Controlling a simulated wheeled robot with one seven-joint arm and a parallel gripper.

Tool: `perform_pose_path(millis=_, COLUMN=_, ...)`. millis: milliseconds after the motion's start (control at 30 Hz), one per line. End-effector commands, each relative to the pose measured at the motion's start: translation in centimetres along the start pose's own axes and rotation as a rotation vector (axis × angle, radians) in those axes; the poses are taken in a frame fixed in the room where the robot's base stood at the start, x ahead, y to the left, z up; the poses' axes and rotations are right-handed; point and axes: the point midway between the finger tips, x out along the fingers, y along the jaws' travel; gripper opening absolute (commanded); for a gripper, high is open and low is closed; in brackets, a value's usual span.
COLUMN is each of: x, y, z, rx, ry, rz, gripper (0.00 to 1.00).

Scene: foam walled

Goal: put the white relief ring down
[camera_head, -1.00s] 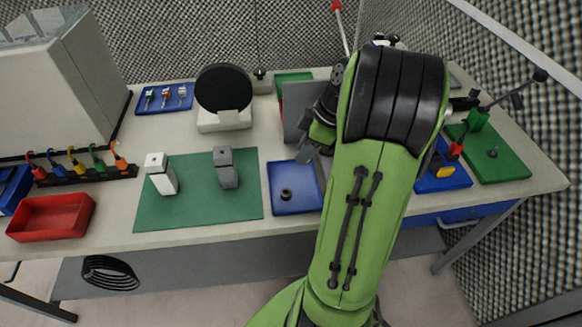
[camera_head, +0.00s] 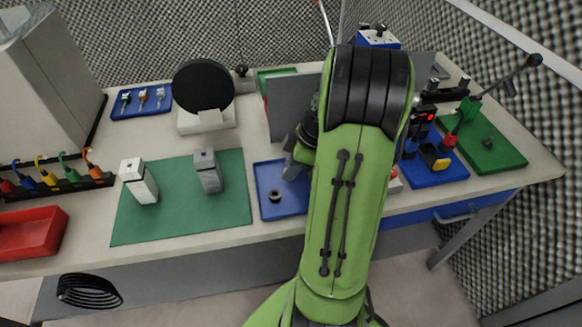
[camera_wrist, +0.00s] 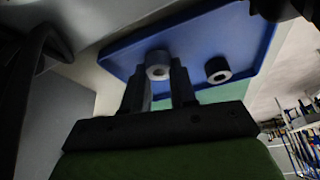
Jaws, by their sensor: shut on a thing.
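The white relief ring (camera_wrist: 158,66) is between the two fingers of my gripper (camera_wrist: 160,82) in the wrist view, its round hole facing the camera. The gripper is shut on it. Behind it lies the blue tray (camera_wrist: 120,52), also in the head view (camera_head: 291,208). I cannot tell whether the ring touches the tray floor. A dark ring (camera_wrist: 217,70) lies on the tray beside the held ring; the head view shows it too (camera_head: 274,196).
A grey upright panel (camera_head: 290,105) stands just behind the tray. Left of the tray is a green mat (camera_head: 180,215) with a white block (camera_head: 139,182) and a grey block (camera_head: 207,172). A blue base with a yellow part (camera_head: 434,160) stands right of my arm.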

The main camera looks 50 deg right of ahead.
Motion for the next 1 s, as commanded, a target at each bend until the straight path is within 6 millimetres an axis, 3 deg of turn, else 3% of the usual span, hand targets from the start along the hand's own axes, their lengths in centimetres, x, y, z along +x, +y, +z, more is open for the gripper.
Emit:
perform_pose_path(millis=67, x=0.4, y=0.0, z=0.1, rx=0.0, ry=0.0, rz=0.0, gripper=0.0)
perform_pose_path(millis=100, x=0.2, y=0.0, z=0.1, rx=0.0, ry=0.0, rz=0.0, gripper=0.33)
perform_pose_path(millis=233, x=0.2, y=0.0, z=0.1, rx=0.001, ry=0.0, rz=0.0, gripper=0.52)
perform_pose_path(millis=567, x=-0.3, y=0.0, z=-0.1, rx=0.001, ry=0.0, rz=0.0, gripper=0.52)
perform_pose_path(millis=1000, x=-10.9, y=0.1, z=-0.1, rx=0.003, ry=0.0, rz=0.003, gripper=0.52)
